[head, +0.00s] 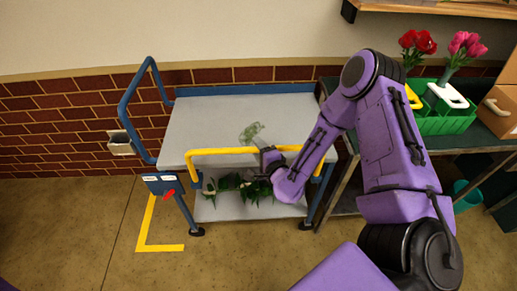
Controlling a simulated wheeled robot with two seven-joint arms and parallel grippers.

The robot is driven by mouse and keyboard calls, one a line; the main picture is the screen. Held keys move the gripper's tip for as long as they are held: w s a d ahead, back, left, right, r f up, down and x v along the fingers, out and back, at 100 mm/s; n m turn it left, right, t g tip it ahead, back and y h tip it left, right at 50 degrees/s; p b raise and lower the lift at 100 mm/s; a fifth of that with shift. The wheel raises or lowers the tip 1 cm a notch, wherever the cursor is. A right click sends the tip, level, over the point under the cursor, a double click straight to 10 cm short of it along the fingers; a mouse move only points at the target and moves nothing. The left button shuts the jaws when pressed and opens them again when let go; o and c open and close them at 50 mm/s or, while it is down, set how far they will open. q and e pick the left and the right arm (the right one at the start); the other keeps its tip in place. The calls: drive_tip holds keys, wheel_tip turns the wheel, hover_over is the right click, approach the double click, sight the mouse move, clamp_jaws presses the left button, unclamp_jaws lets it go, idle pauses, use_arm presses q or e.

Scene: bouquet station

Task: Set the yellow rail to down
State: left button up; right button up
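The yellow rail (225,151) runs along the front edge of the grey cart top (205,120). Its long bar appears level with or a little above that edge, and its ends bend downward at both sides. My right gripper (268,158) is at the right half of the rail, right by the bar. Its fingers are small and dark here, and I cannot tell whether they are open or shut on the bar. My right wrist and forearm hide part of the rail's right side. My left gripper is out of view.
A translucent green item (251,132) is on the cart top. Leafy greenery (235,188) lies on the lower shelf. A blue handle (128,105) rises at left, above a blue label plate with a red tab (169,194). A green crate (440,122) with flowers stands right.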

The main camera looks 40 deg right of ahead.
clamp_jaws()
wheel_tip(320, 180, down, 9)
drive_tip(key=b, duration=0.8)
drive_tip(key=shift+o, duration=0.8)
unclamp_jaws()
drive_tip(key=shift+s, duration=0.1)
